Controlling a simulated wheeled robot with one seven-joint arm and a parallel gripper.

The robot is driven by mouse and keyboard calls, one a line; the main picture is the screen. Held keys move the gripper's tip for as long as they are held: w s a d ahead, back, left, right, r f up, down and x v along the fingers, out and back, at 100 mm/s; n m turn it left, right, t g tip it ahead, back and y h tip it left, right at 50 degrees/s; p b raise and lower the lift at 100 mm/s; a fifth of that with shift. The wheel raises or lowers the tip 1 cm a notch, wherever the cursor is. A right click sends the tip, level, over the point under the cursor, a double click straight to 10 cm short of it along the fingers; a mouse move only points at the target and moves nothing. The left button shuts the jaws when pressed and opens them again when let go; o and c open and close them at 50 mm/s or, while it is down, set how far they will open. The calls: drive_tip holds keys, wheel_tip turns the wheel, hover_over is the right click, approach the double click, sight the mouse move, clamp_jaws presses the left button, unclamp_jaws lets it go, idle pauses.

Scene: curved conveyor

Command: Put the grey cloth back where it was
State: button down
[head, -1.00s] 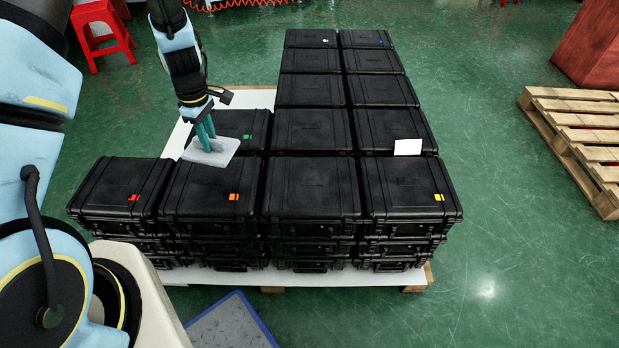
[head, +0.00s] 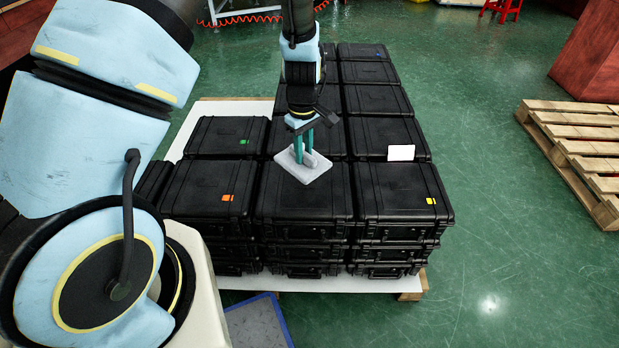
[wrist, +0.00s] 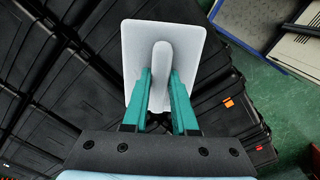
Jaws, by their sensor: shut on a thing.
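The grey cloth (head: 303,173) is a pale, flat, near-square piece with a pinched ridge standing up in its middle. My gripper (head: 308,145) is shut on that ridge and points down, with the cloth spread flat beneath the fingers. In the head view the cloth appears over the rear part of the front middle black case (head: 300,204); I cannot tell whether it touches the lid. In the wrist view the cloth (wrist: 187,45) shows beyond the green fingers of my gripper (wrist: 161,76), with the ridge between them.
Stacked black cases stand on a white-topped pallet (head: 340,284). Labels include orange (head: 227,198), green (head: 243,142) and yellow (head: 431,201). A wooden pallet (head: 575,140) lies right; green floor between is clear.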

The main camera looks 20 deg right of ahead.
wheel_tip(320, 180, down, 7)
drive_tip(key=shift+f, duration=0.2)
drive_tip(key=shift+f, duration=0.15)
drive_tip(key=c, duration=0.7)
unclamp_jaws()
wheel_tip(320, 180, up, 12)
drive_tip(key=shift+r, duration=0.15)
drive_tip(key=w+a+r+m, duration=0.1)
drive_tip(key=a+r, duration=0.4)
drive_tip(key=a, duration=0.4)
drive_tip(key=w+a+r+m, duration=0.1)
drive_tip(key=a+r, duration=0.4)
drive_tip(key=a, duration=0.3)
drive_tip(key=s+a+r+m, duration=0.1)
drive_tip(key=s+a+r, duration=0.1)
drive_tip(key=a, duration=0.4)
drive_tip(key=s+a+r+m+t, duration=0.1)
drive_tip(key=s+a+r+m, duration=0.1)
drive_tip(key=a, duration=0.5)
drive_tip(key=shift+s+a+r+t, duration=0.3)
drive_tip(key=shift+s+r, duration=0.3)
drive_tip(key=shift+s, duration=0.2)
